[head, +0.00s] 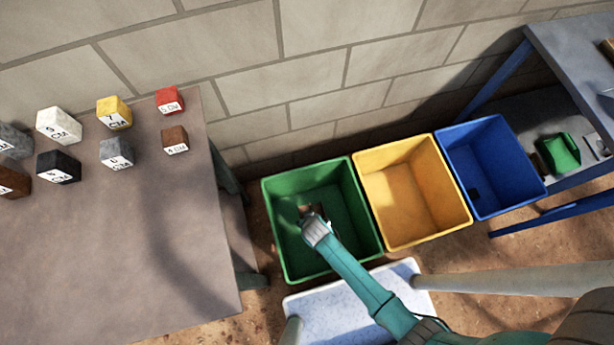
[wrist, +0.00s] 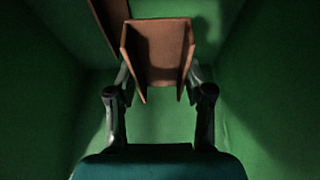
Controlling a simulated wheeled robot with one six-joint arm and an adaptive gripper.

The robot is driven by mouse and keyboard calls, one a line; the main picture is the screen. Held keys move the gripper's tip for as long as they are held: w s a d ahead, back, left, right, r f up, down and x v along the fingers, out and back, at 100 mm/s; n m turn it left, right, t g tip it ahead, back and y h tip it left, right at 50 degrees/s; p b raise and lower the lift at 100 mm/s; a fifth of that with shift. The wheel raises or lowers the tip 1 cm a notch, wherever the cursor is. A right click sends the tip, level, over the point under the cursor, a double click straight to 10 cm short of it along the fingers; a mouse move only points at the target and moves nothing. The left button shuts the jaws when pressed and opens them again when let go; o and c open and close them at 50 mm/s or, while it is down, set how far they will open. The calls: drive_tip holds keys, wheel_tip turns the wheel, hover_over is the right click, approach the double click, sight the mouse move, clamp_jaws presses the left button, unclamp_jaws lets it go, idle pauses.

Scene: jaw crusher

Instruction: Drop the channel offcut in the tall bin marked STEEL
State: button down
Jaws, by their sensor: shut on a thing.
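The channel offcut (wrist: 160,48) is a brown, U-shaped piece in the wrist view. My gripper (wrist: 160,78) is shut on it, with one finger at each side. In the head view my gripper (head: 312,215) is over or inside the green bin (head: 286,273), and only a little brown shows at its tip. Green walls surround the gripper and offcut in the wrist view. I cannot tell how far the offcut is above the bin's floor. No STEEL marking is visible on any bin, so I cannot tell which bin bears it.
Another brown piece (wrist: 110,22) is beside the offcut in the wrist view. A yellow bin (head: 440,226) and a blue bin (head: 520,200) stand to the right. A table (head: 120,260) with several marked blocks is left. A blue-legged bench (head: 575,45) stands far right.

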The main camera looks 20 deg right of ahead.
drive_tip(key=shift+f, duration=4.3)
drive_tip(key=shift+c, duration=2.2)
unclamp_jaws()
drive_tip(key=shift+f, duration=0.1)
drive_tip(key=v, duration=1.2)
